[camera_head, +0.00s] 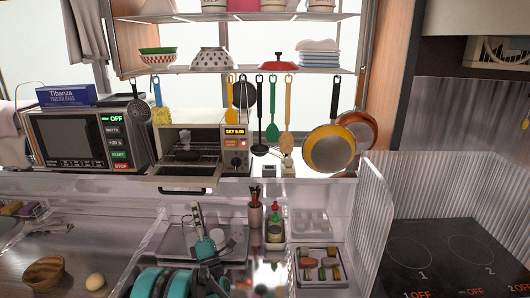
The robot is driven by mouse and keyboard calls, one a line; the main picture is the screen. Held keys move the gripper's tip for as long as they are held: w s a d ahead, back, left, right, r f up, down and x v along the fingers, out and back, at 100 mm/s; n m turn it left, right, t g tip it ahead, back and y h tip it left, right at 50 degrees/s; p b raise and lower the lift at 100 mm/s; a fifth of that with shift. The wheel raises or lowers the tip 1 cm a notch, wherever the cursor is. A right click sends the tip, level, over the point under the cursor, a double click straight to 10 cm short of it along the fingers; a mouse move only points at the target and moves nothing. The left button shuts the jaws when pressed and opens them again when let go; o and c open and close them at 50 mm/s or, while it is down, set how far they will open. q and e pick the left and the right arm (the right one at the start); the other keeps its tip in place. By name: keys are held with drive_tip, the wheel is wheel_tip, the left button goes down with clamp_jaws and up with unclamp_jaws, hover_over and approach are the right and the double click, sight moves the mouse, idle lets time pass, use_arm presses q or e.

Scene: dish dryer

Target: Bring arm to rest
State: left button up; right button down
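My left arm, with teal and dark joints, comes in at the bottom of the head view, left of the middle. My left gripper (207,246) seems to be the small teal and dark part above these joints, in front of a clear tray (174,241). Its fingers are too small and overlapped to tell whether they are open or shut. I see nothing clearly held. My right gripper is not in view.
A microwave (70,138) and a toaster oven (192,146) stand on the shelf behind. Utensils and pans (329,148) hang from a rack. A bowl (45,272) and an egg (96,281) lie at left. A cooktop (455,255) is at right, its top clear.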

use_arm(q)
drive_tip(key=w+d+r+m+h, duration=0.1)
drive_tip(key=d+r+m+h, duration=0.45)
drive_tip(key=m+h, duration=0.4)
drive_tip(key=s+d+m+g+h, duration=0.3)
drive_tip(key=s+d+m+g, duration=0.15)
drive_tip(key=m, duration=0.25)
drive_tip(key=s+f+m+g, duration=0.3)
drive_tip(key=s+f, duration=0.2)
drive_tip(key=s, duration=0.5)
drive_tip(key=s+f+m+g, duration=0.4)
drive_tip(key=s+f, duration=0.2)
drive_tip(key=s, duration=0.5)
drive_tip(key=s+f+m+g, duration=0.3)
drive_tip(key=s+f, duration=0.3)
drive_tip(key=s, duration=0.5)
drive_tip(key=shift+s+d+m+g+h, duration=0.15)
drive_tip(key=shift+m+g+h, duration=0.2)
drive_tip(key=shift+g, duration=0.3)
